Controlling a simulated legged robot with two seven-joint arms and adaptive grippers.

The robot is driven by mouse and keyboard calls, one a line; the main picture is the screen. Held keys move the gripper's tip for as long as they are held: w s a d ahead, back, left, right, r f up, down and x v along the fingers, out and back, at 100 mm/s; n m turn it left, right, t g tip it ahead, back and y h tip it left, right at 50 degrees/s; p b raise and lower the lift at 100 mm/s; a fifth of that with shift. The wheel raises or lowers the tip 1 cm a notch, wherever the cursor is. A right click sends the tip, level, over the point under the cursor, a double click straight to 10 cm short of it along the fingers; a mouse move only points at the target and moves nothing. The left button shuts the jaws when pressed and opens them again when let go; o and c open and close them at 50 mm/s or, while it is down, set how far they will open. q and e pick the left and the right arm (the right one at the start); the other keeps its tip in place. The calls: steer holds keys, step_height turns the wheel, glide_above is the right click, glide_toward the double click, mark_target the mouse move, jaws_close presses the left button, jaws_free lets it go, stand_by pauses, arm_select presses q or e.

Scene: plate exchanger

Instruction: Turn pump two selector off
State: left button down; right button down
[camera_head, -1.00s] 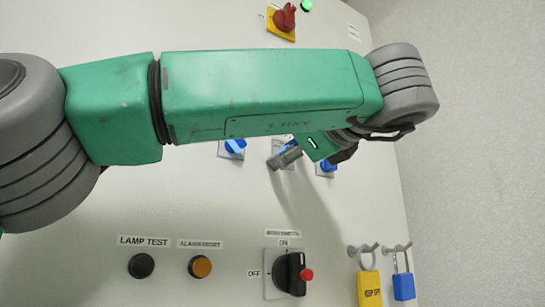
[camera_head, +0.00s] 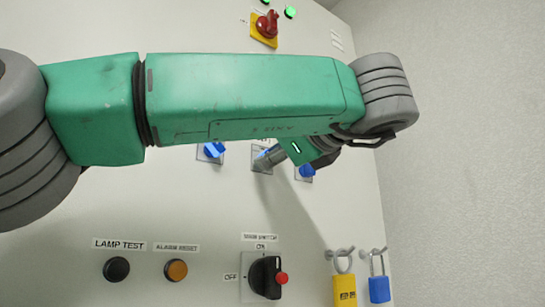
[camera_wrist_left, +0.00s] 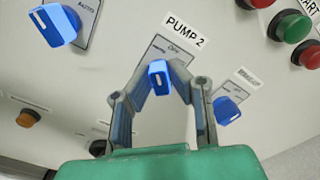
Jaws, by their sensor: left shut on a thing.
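The pump two selector is a blue knob (camera_wrist_left: 159,78) on a grey plate under the label PUMP 2 (camera_wrist_left: 184,29) in the left wrist view. My left gripper (camera_wrist_left: 162,88) is shut on this knob, with one finger on each side of it. In the head view my left gripper (camera_head: 268,158) reaches the panel below my green forearm, which hides part of it and the labels above. The right gripper is not in view.
Other blue selectors sit to the left (camera_head: 211,150) and right (camera_head: 304,172) of the held one. Below are a black lamp test button (camera_head: 117,269), an amber alarm reset button (camera_head: 176,270) and a black main switch (camera_head: 265,278). Yellow (camera_head: 344,290) and blue (camera_head: 379,289) padlocks hang at lower right.

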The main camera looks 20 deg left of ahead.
arm_select(q)
steer(key=shift+a+r, duration=0.2)
steer(key=shift+r, duration=0.1)
steer(key=shift+m+b, duration=0.7)
steer(key=shift+m, duration=0.1)
steer(key=shift+m+b, duration=0.4)
steer(key=shift+m, duration=0.4)
steer(key=shift+r+m+b, duration=0.15)
steer(key=shift+m+b, duration=0.2)
steer(key=shift+m, duration=2.25)
steer(key=shift+d, duration=0.1)
